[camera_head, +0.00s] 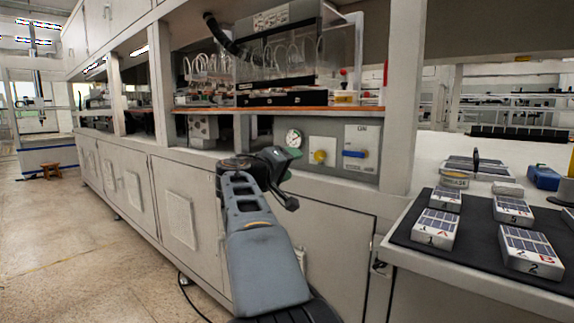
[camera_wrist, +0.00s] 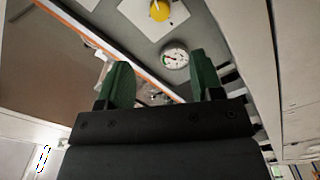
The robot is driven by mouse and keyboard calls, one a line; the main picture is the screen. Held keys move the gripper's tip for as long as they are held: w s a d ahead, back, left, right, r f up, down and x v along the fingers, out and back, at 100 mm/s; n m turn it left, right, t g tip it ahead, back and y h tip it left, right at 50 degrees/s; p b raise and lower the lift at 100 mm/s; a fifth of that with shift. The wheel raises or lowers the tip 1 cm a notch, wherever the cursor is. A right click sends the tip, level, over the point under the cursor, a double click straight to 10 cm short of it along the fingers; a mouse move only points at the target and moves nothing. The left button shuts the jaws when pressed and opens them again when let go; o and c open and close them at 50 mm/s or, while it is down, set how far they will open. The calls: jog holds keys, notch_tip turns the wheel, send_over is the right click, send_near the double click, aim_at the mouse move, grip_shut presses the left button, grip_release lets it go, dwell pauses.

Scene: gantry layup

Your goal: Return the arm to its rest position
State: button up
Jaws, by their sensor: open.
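My arm rises in the middle of the head view, in front of the white cabinet bench. My gripper (camera_head: 292,178) is at its end, held in the air before the grey control panel. In the wrist view my gripper (camera_wrist: 160,85) shows two green fingers set wide apart, with nothing between them. The pressure gauge (camera_wrist: 174,58) is seen beyond the fingers. No object is held or touched by the fingers as far as these views show.
The grey panel carries a gauge (camera_head: 294,138), a yellow knob (camera_head: 320,157) and a blue-handled valve (camera_head: 355,154). At right, a dark mat (camera_head: 412,226) holds several numbered boxes on a white table. A small brown stool (camera_head: 52,171) stands far left. The floor at left is clear.

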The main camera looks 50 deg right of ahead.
jog(key=shift+a, duration=0.4)
dwell(0.3)
